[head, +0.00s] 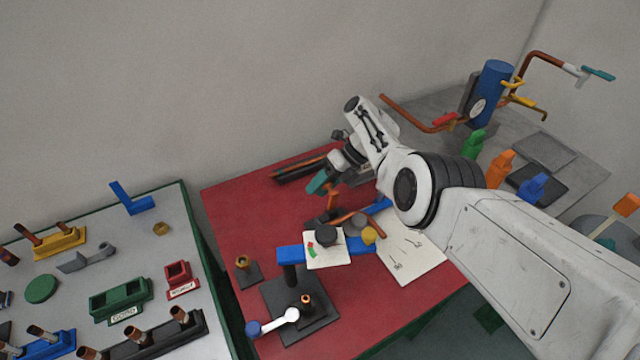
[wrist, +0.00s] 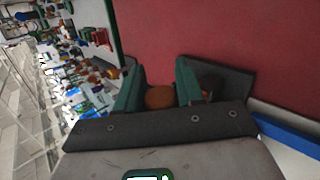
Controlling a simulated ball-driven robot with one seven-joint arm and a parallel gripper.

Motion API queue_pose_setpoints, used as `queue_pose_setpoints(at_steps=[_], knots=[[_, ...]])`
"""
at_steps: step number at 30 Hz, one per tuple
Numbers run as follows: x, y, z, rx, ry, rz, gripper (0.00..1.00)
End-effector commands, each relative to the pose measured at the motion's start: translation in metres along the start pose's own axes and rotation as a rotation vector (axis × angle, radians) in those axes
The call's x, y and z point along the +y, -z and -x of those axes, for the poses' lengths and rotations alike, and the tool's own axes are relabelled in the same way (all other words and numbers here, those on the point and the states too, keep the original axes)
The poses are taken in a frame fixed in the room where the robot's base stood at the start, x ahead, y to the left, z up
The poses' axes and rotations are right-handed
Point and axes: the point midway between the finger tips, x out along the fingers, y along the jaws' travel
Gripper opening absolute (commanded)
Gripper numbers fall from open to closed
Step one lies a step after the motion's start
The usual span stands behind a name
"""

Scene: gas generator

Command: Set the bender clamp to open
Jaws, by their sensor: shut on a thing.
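My gripper (head: 318,183) is over the back part of the red table, with its teal fingers pointing down. In the wrist view my gripper (wrist: 160,92) is shut on a rounded orange-brown part (wrist: 160,97), one finger on each side of it. In the head view an orange-brown upright part (head: 331,203) stands on a dark base just below the fingers; it appears to be the bender clamp. The fingers hide its top. I cannot tell the clamp's setting from these views.
A blue-armed device (head: 270,254) with a gauge plate (head: 327,250) and a white lever (head: 281,320) stands at the table's front. A white sheet (head: 408,255) lies to the right. A grey table (head: 62,277) with coloured fixtures is at left.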

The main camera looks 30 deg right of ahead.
Motion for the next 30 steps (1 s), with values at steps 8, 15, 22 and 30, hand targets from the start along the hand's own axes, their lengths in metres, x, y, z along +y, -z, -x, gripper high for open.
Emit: queue_pose_setpoints(at_steps=[8, 15, 22, 30], knots=[[0.000, 0.000, -0.002, 0.000, 0.001, 0.000, 0.51], [0.000, 0.000, -0.001, -0.001, 0.001, 0.001, 0.59], [0.001, -0.001, 0.012, -0.004, 0.001, 0.001, 0.59], [0.001, -0.001, 0.061, -0.004, 0.001, 0.000, 0.59]])
